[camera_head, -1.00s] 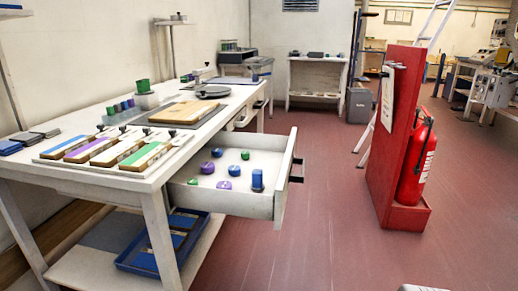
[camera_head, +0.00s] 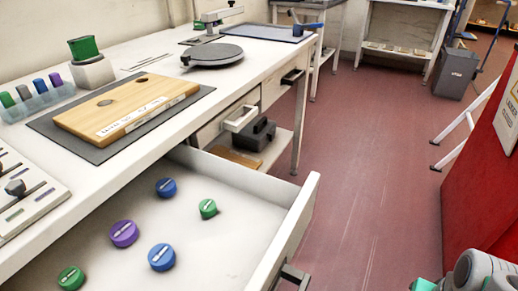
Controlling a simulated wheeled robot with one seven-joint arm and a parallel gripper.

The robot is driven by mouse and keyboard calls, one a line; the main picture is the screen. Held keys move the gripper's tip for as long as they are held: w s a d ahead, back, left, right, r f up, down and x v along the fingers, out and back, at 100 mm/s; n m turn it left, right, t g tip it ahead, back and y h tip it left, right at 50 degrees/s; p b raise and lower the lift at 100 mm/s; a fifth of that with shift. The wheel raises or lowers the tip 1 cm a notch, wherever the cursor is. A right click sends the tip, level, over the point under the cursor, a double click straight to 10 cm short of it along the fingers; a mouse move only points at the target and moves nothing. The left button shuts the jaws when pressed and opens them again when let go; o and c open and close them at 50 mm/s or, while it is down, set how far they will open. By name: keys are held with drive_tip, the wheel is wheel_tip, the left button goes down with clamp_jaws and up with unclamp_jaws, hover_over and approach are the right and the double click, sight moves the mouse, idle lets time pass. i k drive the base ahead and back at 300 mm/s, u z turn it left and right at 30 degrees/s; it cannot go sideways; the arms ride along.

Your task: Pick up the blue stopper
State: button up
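Two low, round blue stoppers lie in the open white drawer (camera_head: 229,170). One blue stopper (camera_head: 165,187) is near the back, and the other blue stopper (camera_head: 161,257) is nearer the front. A purple stopper (camera_head: 123,233) lies to the left of the nearer blue one. A green stopper (camera_head: 208,208) lies towards the right, and another green stopper (camera_head: 70,278) at the lower left. A blue piece (camera_head: 39,86) also stands in a clear rack on the bench. My gripper is not in view; grey and green parts at the lower right look like my arm.
The bench (camera_head: 235,90) carries a wooden block (camera_head: 127,107) on a dark mat, a green piece (camera_head: 84,47) on a pale stand and a dark round plate (camera_head: 212,55). The drawer's front wall (camera_head: 292,230) juts into the aisle. A red panel (camera_head: 485,180) stands at right; red floor between is clear.

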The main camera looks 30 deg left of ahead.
sight(166, 187)
drive_tip(key=i, duration=0.95)
drive_tip(key=u, duration=0.55)
drive_tip(key=i, duration=1.85)
drive_tip(key=u, duration=4.55)
drive_tip(key=i, duration=0.5)
